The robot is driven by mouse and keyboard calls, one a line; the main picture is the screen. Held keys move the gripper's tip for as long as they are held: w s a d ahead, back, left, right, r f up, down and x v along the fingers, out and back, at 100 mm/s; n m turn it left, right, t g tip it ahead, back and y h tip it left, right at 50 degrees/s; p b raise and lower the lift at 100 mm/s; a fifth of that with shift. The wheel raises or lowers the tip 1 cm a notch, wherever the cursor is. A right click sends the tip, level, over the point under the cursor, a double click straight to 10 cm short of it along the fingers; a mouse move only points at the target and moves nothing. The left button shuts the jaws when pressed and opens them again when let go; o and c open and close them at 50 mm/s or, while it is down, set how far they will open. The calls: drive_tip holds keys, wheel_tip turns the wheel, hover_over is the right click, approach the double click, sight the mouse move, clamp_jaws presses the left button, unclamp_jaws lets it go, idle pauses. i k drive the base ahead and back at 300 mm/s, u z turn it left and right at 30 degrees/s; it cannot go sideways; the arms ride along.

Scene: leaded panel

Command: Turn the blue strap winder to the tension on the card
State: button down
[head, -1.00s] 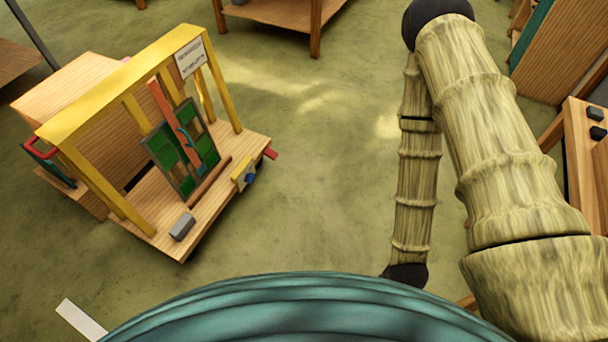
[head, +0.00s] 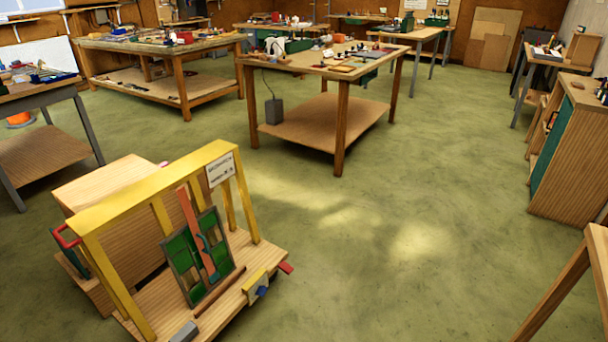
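The blue strap winder (head: 262,291) is a small blue knob on a yellow block (head: 255,282) at the front right of a low wooden platform. The card (head: 221,169) is white with dark print, fixed at the right end of the yellow frame's top bar. Its print is too small to read. The leaded panel (head: 184,262), with green panes, leans upright inside the frame with an orange-red strap (head: 188,217) down its middle. My gripper is not in view.
The yellow frame (head: 150,190) stands on the wooden platform (head: 232,262), with a wooden box behind it. A grey block (head: 185,332) lies at the platform's front edge. Workbenches (head: 340,120) stand behind, a cabinet (head: 570,145) at right. Green floor (head: 400,230) right of the platform is clear.

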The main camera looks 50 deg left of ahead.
sight(261, 291)
drive_tip(key=i, duration=0.2)
drive_tip(key=u, duration=3.25)
drive_tip(key=i, duration=0.75)
drive_tip(key=z, duration=0.85)
